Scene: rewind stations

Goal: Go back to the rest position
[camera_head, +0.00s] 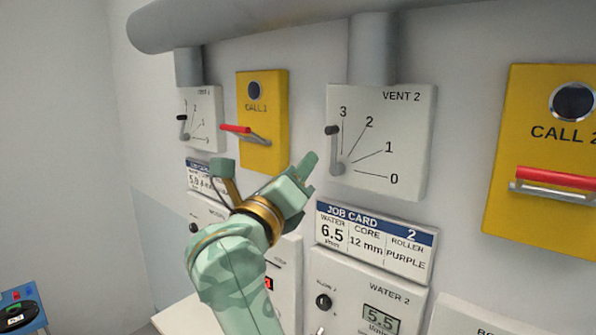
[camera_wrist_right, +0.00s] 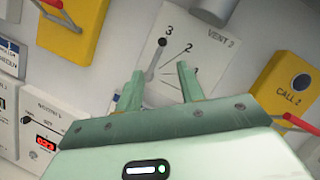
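My right gripper (camera_head: 265,166) is raised in front of the wall panels, its two fingers spread and nothing between them. In the right wrist view the open fingers (camera_wrist_right: 160,72) point toward the VENT 2 panel (camera_wrist_right: 207,62). In the head view the gripper is left of the VENT 2 panel (camera_head: 405,140), apart from its lever (camera_head: 333,145). That lever stands nearly upright by the 3 mark. My left gripper is in neither view.
Yellow CALL 1 (camera_head: 264,90) and CALL 2 (camera_head: 530,90) boxes carry red-handled levers. A job card (camera_head: 375,240) and WATER 2 panel (camera_head: 360,290), reading 5.5, are below VENT 2. The VENT 1 panel (camera_head: 208,110) is further left. A grey pipe (camera_head: 260,20) runs above.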

